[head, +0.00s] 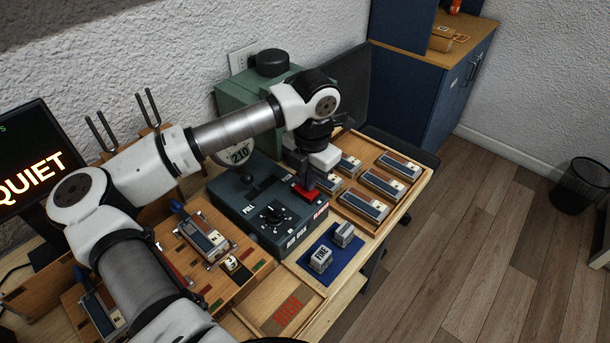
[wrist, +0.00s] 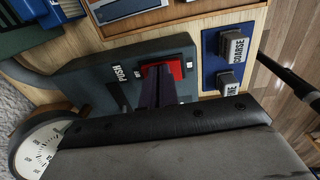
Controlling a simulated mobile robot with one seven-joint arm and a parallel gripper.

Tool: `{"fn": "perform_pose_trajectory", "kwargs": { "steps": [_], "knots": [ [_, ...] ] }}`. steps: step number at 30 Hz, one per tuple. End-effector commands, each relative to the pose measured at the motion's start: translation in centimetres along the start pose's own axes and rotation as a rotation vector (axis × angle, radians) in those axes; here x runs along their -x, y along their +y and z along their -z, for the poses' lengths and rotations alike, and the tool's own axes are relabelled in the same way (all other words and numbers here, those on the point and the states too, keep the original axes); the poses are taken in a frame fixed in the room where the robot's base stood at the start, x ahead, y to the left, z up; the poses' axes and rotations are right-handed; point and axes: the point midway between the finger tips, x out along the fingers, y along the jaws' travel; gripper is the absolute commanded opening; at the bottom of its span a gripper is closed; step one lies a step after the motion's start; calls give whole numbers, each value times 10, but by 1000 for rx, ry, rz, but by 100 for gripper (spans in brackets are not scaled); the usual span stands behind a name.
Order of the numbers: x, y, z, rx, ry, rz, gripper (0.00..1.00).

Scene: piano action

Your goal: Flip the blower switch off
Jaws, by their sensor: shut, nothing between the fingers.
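The blower switch appears to be the red rocker (head: 306,194) on the right end of the dark air box (head: 250,207). In the wrist view, the red rocker (wrist: 176,70) is partly covered by my fingers. My gripper (head: 307,183) points down at the rocker from above. In the wrist view, my gripper (wrist: 158,75) is shut and empty, its tips at or just over the red rocker. I cannot tell whether they touch it. The rocker's tilt is too small and too covered to read.
A black knob (head: 273,213) and a lever stand on the box near my arm. A round gauge (wrist: 40,142) is beside it. A blue mat (head: 332,255) with two grey blocks lies in front. Several small key-like pieces (head: 364,206) sit in a wooden tray at right.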

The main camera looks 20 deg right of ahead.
Motion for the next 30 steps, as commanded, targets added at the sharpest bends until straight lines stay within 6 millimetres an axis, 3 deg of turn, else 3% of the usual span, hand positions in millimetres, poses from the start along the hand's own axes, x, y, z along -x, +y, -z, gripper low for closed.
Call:
{"fn": "perform_pose_trajectory", "kwargs": {
  "steps": [14,23,30],
  "knots": [
    [4,-5,-1,-4,0,3,0],
    [55,1,-11,-5,-2,-4,0],
    [108,0,-10,-3,-1,-2,0]
  ]
}}
